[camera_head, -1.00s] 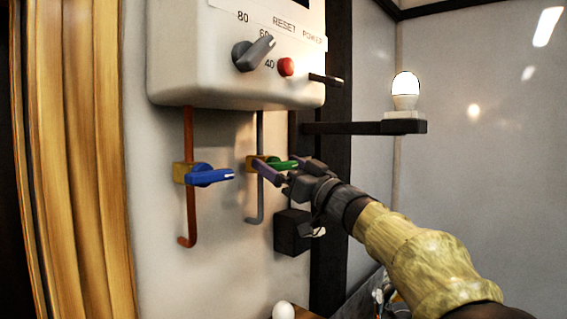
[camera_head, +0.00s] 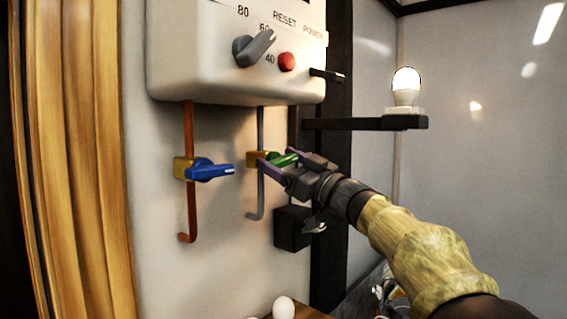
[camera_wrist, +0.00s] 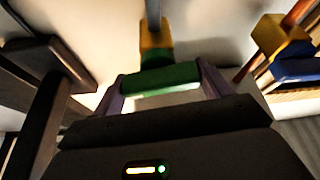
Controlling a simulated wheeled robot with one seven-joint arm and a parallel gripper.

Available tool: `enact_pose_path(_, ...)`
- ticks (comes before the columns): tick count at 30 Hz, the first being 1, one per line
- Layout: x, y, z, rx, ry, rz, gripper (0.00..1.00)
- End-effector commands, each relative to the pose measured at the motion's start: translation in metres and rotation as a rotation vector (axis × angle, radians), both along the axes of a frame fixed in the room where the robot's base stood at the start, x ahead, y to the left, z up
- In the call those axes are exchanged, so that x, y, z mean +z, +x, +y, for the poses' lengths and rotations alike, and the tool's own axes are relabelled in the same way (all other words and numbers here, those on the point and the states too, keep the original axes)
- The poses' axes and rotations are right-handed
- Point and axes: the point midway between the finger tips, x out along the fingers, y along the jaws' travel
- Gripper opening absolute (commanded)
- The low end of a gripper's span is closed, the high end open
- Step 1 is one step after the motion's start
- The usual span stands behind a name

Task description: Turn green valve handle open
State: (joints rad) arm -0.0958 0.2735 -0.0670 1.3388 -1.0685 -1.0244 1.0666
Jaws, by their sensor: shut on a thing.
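The green valve handle (camera_head: 284,160) sits on a brass valve body (camera_head: 258,159) on the grey pipe under the white brewer box. It points sideways to the right, across the pipe. My gripper (camera_head: 283,166) is around it, one finger above and one below. In the wrist view the green handle (camera_wrist: 160,78) lies between the two purple-grey fingers, and my gripper (camera_wrist: 161,88) is shut on it. The brass body (camera_wrist: 154,40) shows just beyond the handle. The handle's outer end is partly hidden by the fingers in the head view.
A blue valve handle (camera_head: 211,171) on a copper pipe (camera_head: 190,218) is to the left. The white box (camera_head: 190,60) hangs above, with a grey dial and red button. A dark shelf (camera_head: 355,124) holds a lit bulb (camera_head: 405,85). A black box (camera_head: 292,228) is below.

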Motion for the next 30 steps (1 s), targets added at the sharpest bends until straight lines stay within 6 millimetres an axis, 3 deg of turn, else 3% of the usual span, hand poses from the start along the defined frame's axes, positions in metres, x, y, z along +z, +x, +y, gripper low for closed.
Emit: enact_pose_path(30, -0.0004, -0.0004, 0.0006, 0.001, -0.581, -0.743, 0.54)
